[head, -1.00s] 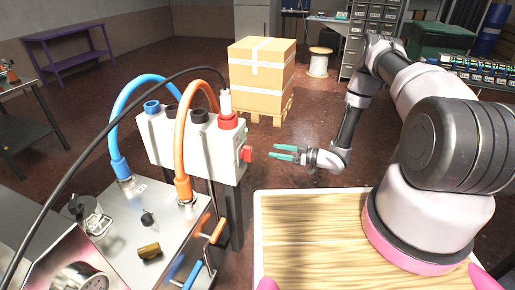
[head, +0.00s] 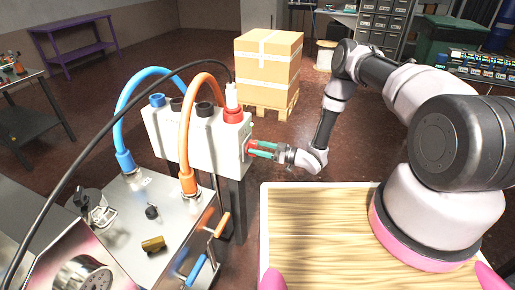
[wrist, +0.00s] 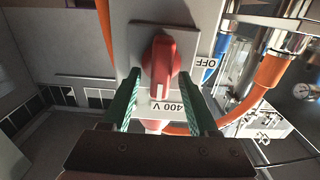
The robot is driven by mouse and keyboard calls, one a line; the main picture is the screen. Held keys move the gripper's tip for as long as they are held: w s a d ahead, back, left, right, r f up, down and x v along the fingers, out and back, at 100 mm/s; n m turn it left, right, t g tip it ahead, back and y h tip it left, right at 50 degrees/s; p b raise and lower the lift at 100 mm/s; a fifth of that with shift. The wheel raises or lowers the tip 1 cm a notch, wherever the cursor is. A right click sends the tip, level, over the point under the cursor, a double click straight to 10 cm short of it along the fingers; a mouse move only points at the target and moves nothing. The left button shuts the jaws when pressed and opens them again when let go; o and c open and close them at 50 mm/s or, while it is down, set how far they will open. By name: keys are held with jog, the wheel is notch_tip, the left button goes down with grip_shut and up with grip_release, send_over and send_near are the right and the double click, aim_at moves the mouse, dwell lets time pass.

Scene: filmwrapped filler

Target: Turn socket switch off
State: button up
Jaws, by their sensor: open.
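The socket switch is a red rotary knob (wrist: 163,62) on a grey plate, on the side of a white socket box (head: 190,138). In the wrist view an "OFF" label (wrist: 211,70) is beside the plate and a "400 V" label (wrist: 170,106) lies by the knob's end. My gripper (head: 262,150) is at the box's right side. In the wrist view its two green fingers (wrist: 161,97) are open, one on each side of the knob's lower end. I cannot tell whether they touch it. In the head view the fingers partly hide the knob.
Blue (head: 124,120) and orange (head: 186,130) hoses and a black cable loop over the box. A red and white plug (head: 232,105) stands on its top. A metal bench (head: 125,215) is at left. A carton on a pallet (head: 268,65) stands behind. Floor right of the box is clear.

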jog(key=shift+a, duration=0.15)
grip_shut()
jog(key=shift+s+a+f+n, duration=0.1)
jog(key=shift+s+f+n, duration=0.1)
jog(key=shift+n, duration=2.75)
jog(key=shift+s+f+n, duration=0.15)
jog(key=shift+f+n, duration=0.05)
jog(key=shift+n, duration=2.8)
jog(key=shift+s+a+f+n, duration=0.1)
jog(key=shift+s+f+n, duration=0.1)
jog(key=shift+n, duration=2.75)
